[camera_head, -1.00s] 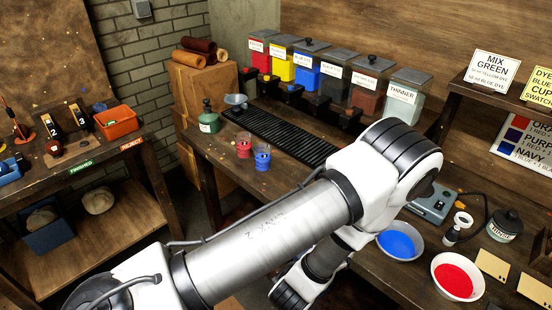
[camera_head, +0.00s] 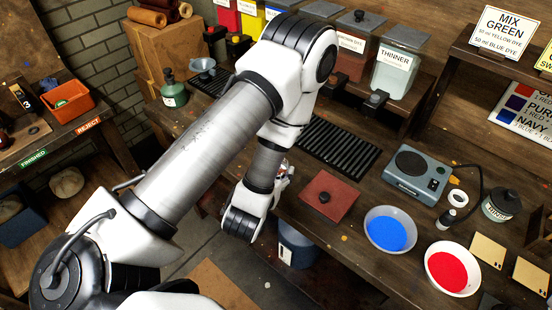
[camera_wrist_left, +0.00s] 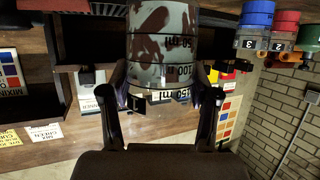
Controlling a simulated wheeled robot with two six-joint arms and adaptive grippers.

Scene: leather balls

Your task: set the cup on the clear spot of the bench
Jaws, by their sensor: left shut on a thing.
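A clear cup (camera_wrist_left: 162,45) with black millilitre marks and brown-red stains fills the upper middle of the left wrist view. My left gripper (camera_wrist_left: 162,92) is shut on it, with one dark finger on either side. In the head view my left arm reaches over the front of the bench, and its own links hide most of the gripper and cup. The bench (camera_head: 368,190) shows bare wood between the ribbed mat and the blue bowl. My right gripper is not in view.
A black ribbed mat (camera_head: 338,146), a red-brown square (camera_head: 330,196), a blue-filled bowl (camera_head: 388,231), a red-filled bowl (camera_head: 452,270) and a grey scale-like device (camera_head: 417,172) occupy the bench. Labelled dye containers and a thinner container (camera_head: 396,72) stand behind.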

